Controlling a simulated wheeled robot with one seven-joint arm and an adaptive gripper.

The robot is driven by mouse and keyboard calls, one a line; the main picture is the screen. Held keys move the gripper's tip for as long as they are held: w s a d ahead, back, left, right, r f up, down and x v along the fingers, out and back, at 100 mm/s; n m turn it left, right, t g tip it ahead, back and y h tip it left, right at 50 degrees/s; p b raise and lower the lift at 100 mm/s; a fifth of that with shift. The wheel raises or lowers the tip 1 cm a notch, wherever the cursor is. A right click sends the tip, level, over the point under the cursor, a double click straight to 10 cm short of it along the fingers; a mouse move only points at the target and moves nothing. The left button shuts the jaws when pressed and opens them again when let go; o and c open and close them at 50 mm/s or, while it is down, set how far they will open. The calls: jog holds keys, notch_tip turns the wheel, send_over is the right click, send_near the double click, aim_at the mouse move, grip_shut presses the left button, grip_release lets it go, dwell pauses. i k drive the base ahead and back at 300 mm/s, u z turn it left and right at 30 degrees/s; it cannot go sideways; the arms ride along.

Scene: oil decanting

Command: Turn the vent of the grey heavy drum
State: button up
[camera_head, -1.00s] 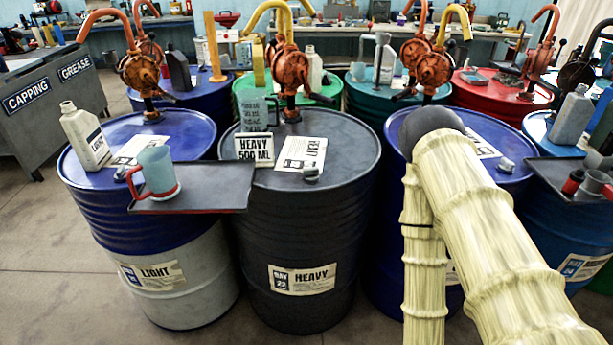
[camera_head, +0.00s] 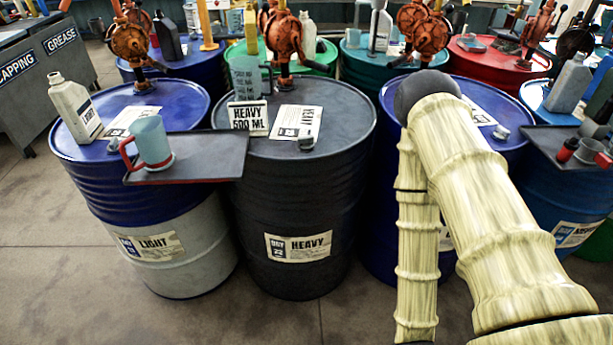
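The dark grey heavy drum (camera_head: 290,215) stands upright in the middle of the view, with a "HEAVY" label on its front. Its vent, a small grey fitting (camera_head: 306,143), sits on the lid near the front right of a paper sheet (camera_head: 294,121). An orange hand pump (camera_head: 285,40) rises from the back of the lid. My cream-sleeved arm (camera_head: 470,190) is bent at a dark joint over the blue drum to the right. My gripper is out of view, so its fingers and anything in them are hidden.
A dark tray (camera_head: 215,160) bridges the heavy and light drums and bears a pale blue mug (camera_head: 152,142). A "HEAVY 500 ML" card (camera_head: 247,118) and a grey-blue jug (camera_head: 249,78) stand on the heavy lid's left. Bare floor (camera_head: 80,270) lies at front left.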

aim_at(308, 140)
jog(key=z, duration=0.05)
jog(key=k, duration=0.5)
jog(key=u, duration=1.4)
jog(key=i, duration=0.9)
jog(key=z, duration=1.4)
